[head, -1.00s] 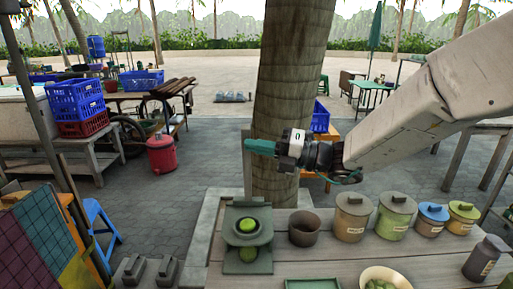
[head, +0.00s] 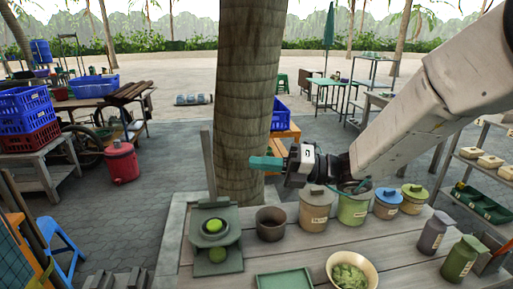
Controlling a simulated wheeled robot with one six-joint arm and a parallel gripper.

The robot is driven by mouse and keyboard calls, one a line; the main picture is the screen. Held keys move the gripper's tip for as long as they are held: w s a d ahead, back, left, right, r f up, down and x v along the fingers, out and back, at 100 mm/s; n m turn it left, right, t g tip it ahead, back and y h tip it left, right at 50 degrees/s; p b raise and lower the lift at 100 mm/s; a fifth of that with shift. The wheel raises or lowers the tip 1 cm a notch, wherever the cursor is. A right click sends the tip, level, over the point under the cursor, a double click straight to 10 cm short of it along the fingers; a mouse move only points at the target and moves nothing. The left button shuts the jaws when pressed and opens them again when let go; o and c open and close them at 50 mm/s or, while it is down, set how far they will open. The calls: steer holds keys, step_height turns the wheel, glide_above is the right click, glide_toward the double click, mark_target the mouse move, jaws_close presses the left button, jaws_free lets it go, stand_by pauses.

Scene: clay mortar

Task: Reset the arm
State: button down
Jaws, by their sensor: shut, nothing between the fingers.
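My gripper (head: 266,163) is at the end of my arm, which reaches in from the upper right in the head view. Its teal fingers point left and are shut and empty. It hangs in the air in front of the palm trunk, above the back of the table (head: 300,250). On the table below it to the left is a dark green stand (head: 230,258) with a grey bowl (head: 202,237) holding a green round item (head: 214,226). A second green round item (head: 218,255) sits lower on the stand.
An open brown pot (head: 270,224) and several lidded jars (head: 353,207) line the table's back. A bowl of green food (head: 351,273), a green tray (head: 284,280) and bottles (head: 433,234) are in front. The palm trunk (head: 247,90) rises behind. Shelves (head: 470,185) stand at the right.

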steer(key=s+d+f+n+g+h, duration=0.25)
steer(key=s+d+n+h, duration=0.25)
steer(key=s+n, duration=0.4)
steer(key=s+d+f+n+g+h, duration=0.2)
steer(key=s+d+f+n+h, duration=0.2)
steer(key=s+n, duration=0.5)
steer(key=s+d+r+n+t+h, duration=0.1)
steer(key=s+d+n+t+h, duration=0.2)
steer(key=d, duration=0.7)
steer(key=s+d+r+n+t+h, duration=0.2)
steer(key=s+d+n+t+h, duration=0.1)
steer(key=d+n+h, duration=0.4)
steer(key=s+d+n, duration=0.1)
steer(key=d+n, duration=0.1)
steer(key=d, duration=0.1)
steer(key=shift+s+d+r, duration=0.2)
steer(key=shift+s+r, duration=0.05)
steer(key=shift+s, duration=0.1)
